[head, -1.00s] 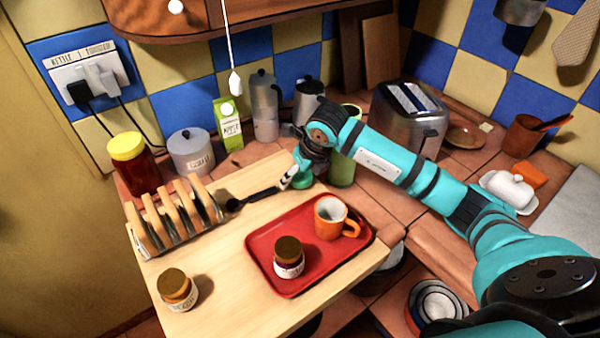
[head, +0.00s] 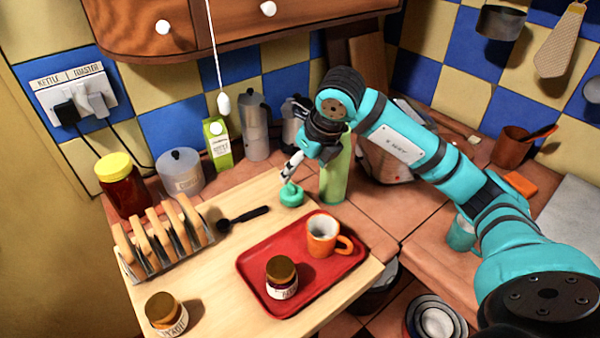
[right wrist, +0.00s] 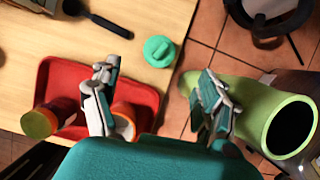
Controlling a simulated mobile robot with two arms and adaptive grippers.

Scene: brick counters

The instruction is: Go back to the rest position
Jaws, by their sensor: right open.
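My right gripper (head: 293,165) is in the head view above the back right corner of the wooden board. Its two fingers stand apart and empty in the right wrist view (right wrist: 158,95). A small teal lidded thing (head: 291,195) sits on the board just below the fingers, apart from them; it also shows in the right wrist view (right wrist: 160,51). A tall green cylinder (head: 334,180) stands right beside the gripper, and the right wrist view shows its open dark top. My left gripper is not in view.
A red tray (head: 255,266) on the board holds an orange mug (head: 322,236) and a jar (head: 282,278). A toast rack (head: 165,240), a black scoop (head: 242,217) and another jar (head: 166,315) are also on the board. A pull cord (head: 216,50) hangs nearby. A wooden cupboard (head: 200,25) overhangs the back.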

